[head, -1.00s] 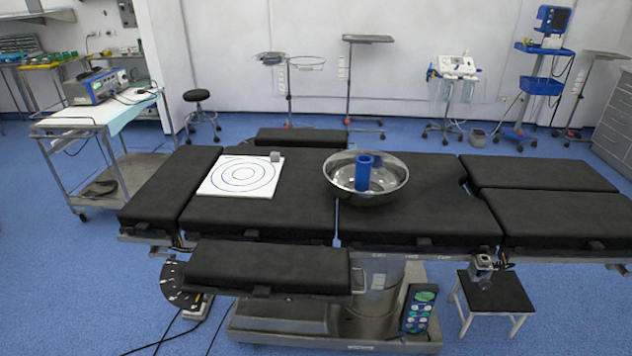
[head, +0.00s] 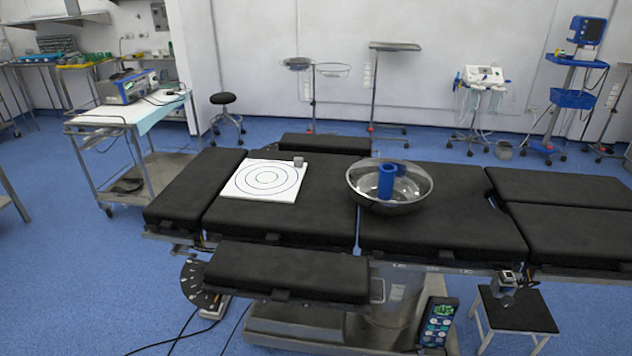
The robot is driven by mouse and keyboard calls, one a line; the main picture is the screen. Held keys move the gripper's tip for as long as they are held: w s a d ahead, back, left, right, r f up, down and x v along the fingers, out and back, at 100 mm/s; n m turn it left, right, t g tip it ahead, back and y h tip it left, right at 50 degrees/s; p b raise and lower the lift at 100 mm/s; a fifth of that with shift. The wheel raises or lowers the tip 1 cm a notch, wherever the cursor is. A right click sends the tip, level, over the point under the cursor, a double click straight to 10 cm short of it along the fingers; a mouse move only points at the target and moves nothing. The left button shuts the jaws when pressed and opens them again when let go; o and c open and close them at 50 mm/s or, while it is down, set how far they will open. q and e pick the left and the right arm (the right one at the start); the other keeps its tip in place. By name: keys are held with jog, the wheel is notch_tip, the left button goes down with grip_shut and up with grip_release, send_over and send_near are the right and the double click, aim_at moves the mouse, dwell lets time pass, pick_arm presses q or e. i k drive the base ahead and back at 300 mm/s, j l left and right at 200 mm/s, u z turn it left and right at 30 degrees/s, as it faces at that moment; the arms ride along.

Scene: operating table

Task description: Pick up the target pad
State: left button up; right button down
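The target pad (head: 244,190) is a flat white square with dark concentric rings. It lies on the left part of the black operating table (head: 300,222). A small grey cube (head: 298,161) sits at its far right corner.
A shiny metal bowl (head: 417,194) with a blue cylinder (head: 387,181) in it stands on the table, right of the pad. A padded arm board (head: 287,271) runs along the near side. A white trolley (head: 122,120) with a device stands at left. A small stool (head: 517,309) is at near right.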

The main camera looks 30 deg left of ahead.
aim_at(275, 180)
jog(key=j, duration=0.85)
jog(key=k+j, duration=0.1)
jog(key=j, duration=0.75)
